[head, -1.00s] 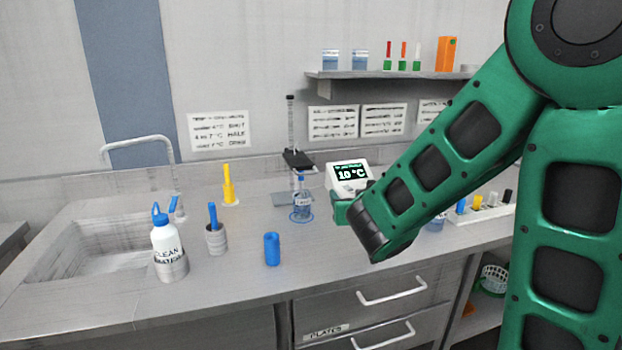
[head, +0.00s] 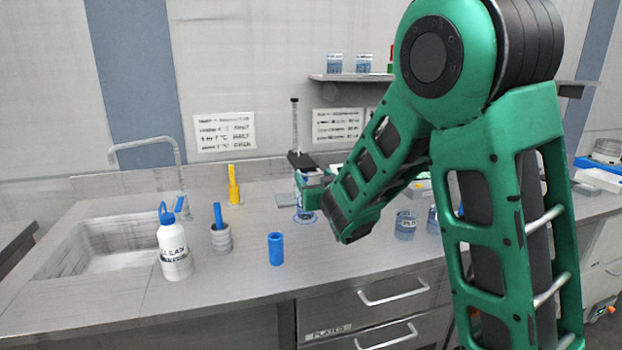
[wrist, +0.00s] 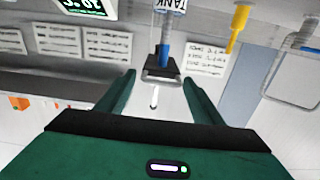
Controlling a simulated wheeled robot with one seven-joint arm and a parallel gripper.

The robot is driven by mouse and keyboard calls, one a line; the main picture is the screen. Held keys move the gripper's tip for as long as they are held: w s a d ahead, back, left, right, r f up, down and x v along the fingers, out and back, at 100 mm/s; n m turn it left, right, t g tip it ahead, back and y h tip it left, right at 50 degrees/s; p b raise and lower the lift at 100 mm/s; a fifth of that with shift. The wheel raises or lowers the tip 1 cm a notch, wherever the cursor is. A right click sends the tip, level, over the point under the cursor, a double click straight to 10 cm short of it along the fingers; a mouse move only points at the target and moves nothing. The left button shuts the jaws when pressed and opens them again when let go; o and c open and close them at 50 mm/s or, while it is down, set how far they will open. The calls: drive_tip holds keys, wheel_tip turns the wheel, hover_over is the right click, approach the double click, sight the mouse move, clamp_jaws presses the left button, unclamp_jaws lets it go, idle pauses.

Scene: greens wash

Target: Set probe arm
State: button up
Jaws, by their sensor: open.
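The probe stand's black arm (head: 300,160) sits on an upright post (head: 295,125) at the back of the counter. In the wrist view, the black arm (wrist: 160,70) lies ahead, between the lines of my fingers, with a blue part (wrist: 163,54) and a TANK label beyond it. A small pale rod (wrist: 154,97) shows between the fingers. My gripper (wrist: 158,80) is open and empty; whether it touches the arm is unclear. In the head view, my gripper (head: 314,180) partly hides the labelled jar (head: 304,208) under the arm.
A blue cylinder (head: 276,249), a grey holder (head: 221,238) with a blue item, a CLEAN bottle (head: 172,242) and a yellow item (head: 234,184) stand to the left, near the sink (head: 120,247). Jars (head: 405,225) stand right. The temperature display (wrist: 85,7) shows in the wrist view.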

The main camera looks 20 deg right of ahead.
drive_tip(key=shift+w, duration=0.9)
drive_tip(key=c, duration=1.2)
wheel_tip(320, 180, up, 10)
drive_tip(key=shift+d+f, duration=0.1)
drive_tip(key=shift+d, duration=0.05)
drive_tip(key=o, duration=1.2)
